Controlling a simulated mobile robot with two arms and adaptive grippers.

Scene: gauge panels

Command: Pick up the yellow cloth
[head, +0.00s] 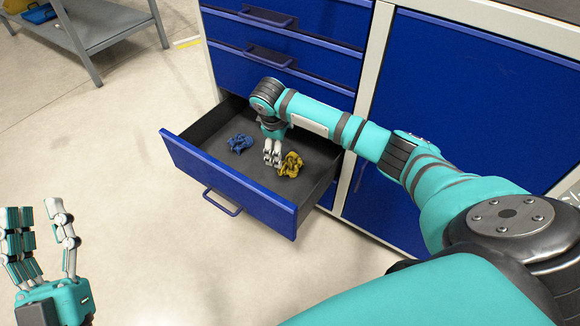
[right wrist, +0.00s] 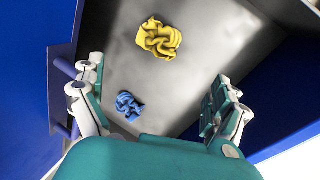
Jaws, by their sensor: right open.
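The crumpled yellow cloth (head: 290,164) lies on the floor of the open bottom drawer (head: 228,174). My right gripper (head: 273,152) reaches down into the drawer, just left of the cloth in the head view. In the right wrist view, the yellow cloth (right wrist: 160,39) lies ahead, between the lines of the spread fingers (right wrist: 155,85), and nothing is held. Whether the fingertips touch the drawer floor I cannot tell. My left gripper (head: 40,212) is open and empty, fingers up, at the lower left, away from the drawer.
A crumpled blue cloth (head: 240,143) lies in the same drawer, left of my right gripper; it also shows in the right wrist view (right wrist: 127,106). The drawer walls enclose the space. Closed blue drawers (head: 285,65) stand above. A grey bench (head: 105,22) stands back left; the floor between is clear.

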